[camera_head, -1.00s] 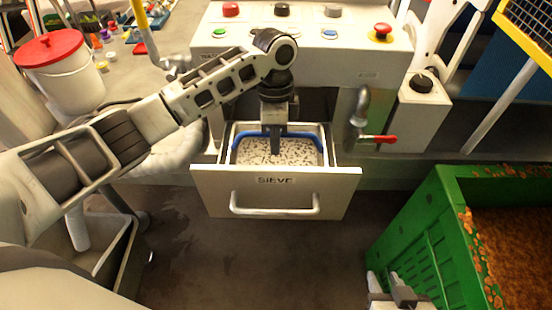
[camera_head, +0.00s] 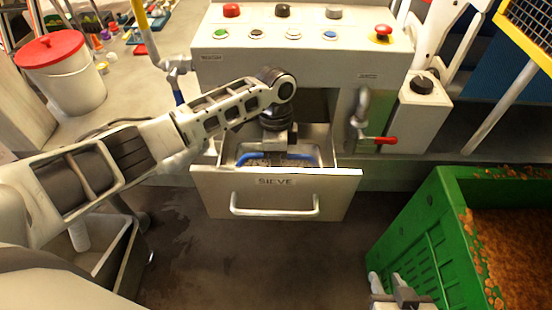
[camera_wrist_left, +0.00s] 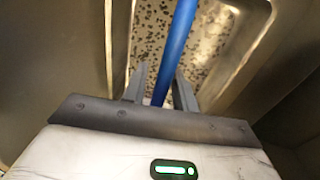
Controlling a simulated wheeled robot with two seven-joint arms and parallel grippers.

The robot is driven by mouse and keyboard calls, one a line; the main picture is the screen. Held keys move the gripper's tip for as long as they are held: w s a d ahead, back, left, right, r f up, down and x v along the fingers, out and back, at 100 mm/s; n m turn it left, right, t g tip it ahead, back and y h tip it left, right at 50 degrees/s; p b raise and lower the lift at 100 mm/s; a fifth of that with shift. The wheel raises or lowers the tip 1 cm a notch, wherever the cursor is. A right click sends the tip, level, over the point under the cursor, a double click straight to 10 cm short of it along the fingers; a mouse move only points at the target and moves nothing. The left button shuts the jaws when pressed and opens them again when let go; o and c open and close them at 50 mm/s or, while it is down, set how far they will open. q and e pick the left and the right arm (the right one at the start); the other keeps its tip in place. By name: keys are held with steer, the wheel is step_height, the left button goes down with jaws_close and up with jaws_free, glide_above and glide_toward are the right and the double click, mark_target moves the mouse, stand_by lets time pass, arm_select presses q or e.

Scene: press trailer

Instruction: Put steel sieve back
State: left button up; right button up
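The steel sieve has a blue rim (camera_head: 252,157) and a speckled mesh. It sits down inside the open drawer labelled SIEVE (camera_head: 215,187), and the drawer's front panel hides its near part. My left gripper (camera_head: 279,152) reaches down into the drawer at the sieve. In the left wrist view a blue bar (camera_wrist_left: 178,40) runs between the two fingers of the left gripper (camera_wrist_left: 162,85). I cannot tell whether the fingers press on it. My right gripper (camera_head: 396,290) shows only in part at the bottom edge; its finger gap is unclear.
The machine's panel (camera_head: 262,50) with several buttons stands above the drawer. A pipe with a red-handled valve (camera_head: 380,140) is right of the drawer. A green crate (camera_head: 415,235) of brown granules stands at the right. A white bucket with a red lid (camera_head: 50,48) is far left.

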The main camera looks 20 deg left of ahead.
arm_select(q)
step_height(320, 180, up, 12)
steer(key=w, duration=0.2)
steer(key=shift+a+b, duration=0.35)
steer(key=shift+r, duration=0.1)
stand_by(0.4)
